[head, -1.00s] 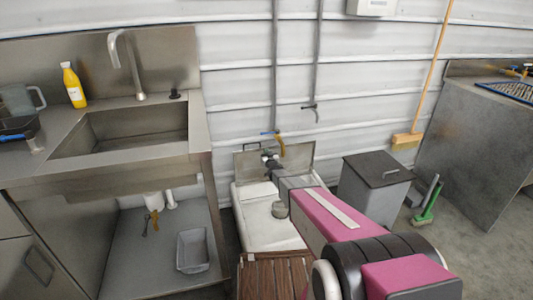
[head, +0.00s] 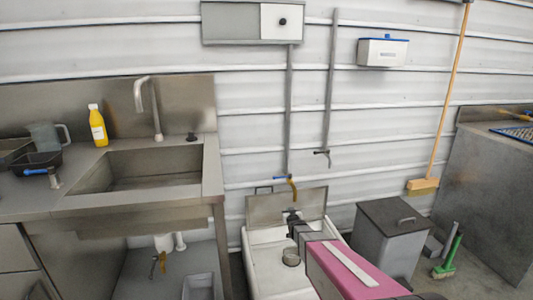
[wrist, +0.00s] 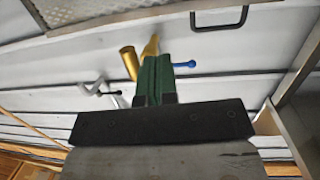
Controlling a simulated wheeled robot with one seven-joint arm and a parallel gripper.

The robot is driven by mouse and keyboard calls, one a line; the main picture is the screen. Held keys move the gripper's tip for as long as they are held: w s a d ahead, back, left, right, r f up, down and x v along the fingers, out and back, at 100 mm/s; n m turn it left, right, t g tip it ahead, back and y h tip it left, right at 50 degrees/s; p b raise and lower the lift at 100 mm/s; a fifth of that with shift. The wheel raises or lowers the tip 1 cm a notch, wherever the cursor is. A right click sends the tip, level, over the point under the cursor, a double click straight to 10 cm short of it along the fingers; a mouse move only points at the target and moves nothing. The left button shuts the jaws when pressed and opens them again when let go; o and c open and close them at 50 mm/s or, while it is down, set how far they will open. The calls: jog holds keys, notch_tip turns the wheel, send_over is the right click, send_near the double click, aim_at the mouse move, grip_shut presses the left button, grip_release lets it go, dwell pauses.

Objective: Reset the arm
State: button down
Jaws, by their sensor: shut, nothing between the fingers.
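My gripper (head: 292,214) is in front of the raised grey lid of a white floor bin (head: 267,270), above the bin's opening. It also shows in the wrist view (wrist: 157,62), where its green fingers are together, with nothing between them. My pink arm link reaches up to it from the bottom of the head view. A wall tap with a blue lever (head: 280,178) and brass spout is just above the lid. In the wrist view, the tap's brass parts (wrist: 130,62) and blue lever show behind the fingertips; whether they touch is unclear.
A steel sink counter (head: 212,175) with a yellow bottle (head: 97,125) and a jug (head: 44,136) stands left. A lidded grey bin (head: 385,245), a broom (head: 424,186) and a green brush (head: 445,268) are right. A second tap (head: 321,152) is on the wall.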

jog(key=s+d+r+g, duration=0.1)
jog(key=s+g, duration=0.4)
jog(key=s, duration=0.6)
jog(key=s+d+r+m+g+h, duration=0.1)
jog(key=s+g, duration=0.4)
jog(key=s, duration=0.7)
jog(key=s+d+r+g+h, duration=0.1)
jog(key=s+d+r+g, duration=0.2)
jog(key=s, duration=0.8)
notch_tip(320, 180, up, 2)
jog(key=g, duration=0.3)
jog(key=shift+s+d, duration=0.15)
jog(key=shift+s, duration=0.05)
